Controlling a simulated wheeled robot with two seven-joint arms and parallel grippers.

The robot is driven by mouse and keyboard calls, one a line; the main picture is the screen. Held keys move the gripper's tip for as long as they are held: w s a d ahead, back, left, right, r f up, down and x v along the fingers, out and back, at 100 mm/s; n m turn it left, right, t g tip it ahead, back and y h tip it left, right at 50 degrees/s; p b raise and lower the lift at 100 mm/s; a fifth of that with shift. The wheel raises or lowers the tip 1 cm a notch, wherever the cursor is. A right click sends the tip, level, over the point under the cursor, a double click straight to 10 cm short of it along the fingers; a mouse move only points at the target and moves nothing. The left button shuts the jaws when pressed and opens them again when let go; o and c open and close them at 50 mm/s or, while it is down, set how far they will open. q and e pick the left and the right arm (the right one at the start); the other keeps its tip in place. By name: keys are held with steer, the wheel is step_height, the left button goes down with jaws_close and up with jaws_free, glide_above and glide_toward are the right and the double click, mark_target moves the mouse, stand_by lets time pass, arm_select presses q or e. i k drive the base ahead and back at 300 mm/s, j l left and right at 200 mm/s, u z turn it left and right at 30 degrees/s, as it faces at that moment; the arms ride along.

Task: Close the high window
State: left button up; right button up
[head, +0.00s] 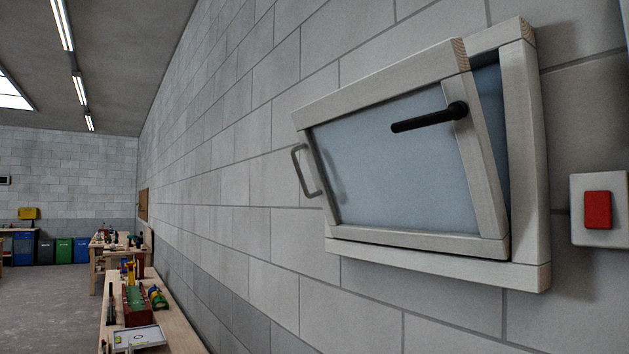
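The high window is set on the block wall at the right of the head view. Its pale wooden sash (405,243) with a bluish pane is tilted inward at the top. The sash's top stands away from the fixed frame (527,160), and a wedge-shaped gap shows along the right side. The bottom edge sits close to the frame. A black lever handle (430,120) is on the sash's right stile and points left. A grey pull handle (306,171) is on the left side. Neither of my grippers is in view.
A red switch on a white box (598,210) is on the wall right of the window. A wooden workbench (175,320) with tools and a tray stands along the wall at lower left. Bins (63,251) stand far back. Grey floor (45,310) is clear at left.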

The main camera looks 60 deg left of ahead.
mark_target(436, 187)
steer(key=u, duration=1.6)
steer(key=j+z, duration=0.4)
